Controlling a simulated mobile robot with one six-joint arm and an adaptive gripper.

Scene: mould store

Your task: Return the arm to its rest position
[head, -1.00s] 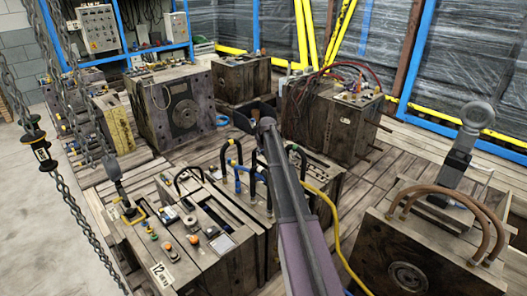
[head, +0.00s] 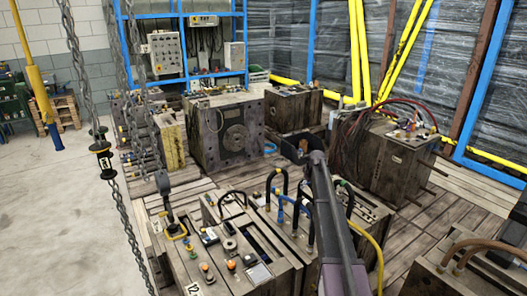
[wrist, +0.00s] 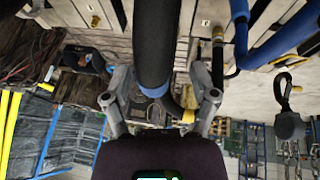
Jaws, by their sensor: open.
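My arm (head: 325,205) reaches from the bottom edge of the head view up over the moulds. Its dark far end stands in front of the moulds at the back, and I cannot make out the fingers there. In the wrist view my gripper (wrist: 160,72) has its two grey fingers spread wide apart. A thick black hose (wrist: 157,35) with a blue band runs through the picture between the fingers. I cannot tell how near it is or whether it touches them. No held object shows.
Black and blue hose loops (head: 281,212) and a yellow hose (head: 372,245) rise close beside my arm. Chains (head: 85,90) hang at left. A mould with brown hoses (head: 470,262) stands at lower right. Open concrete floor (head: 60,210) lies at left.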

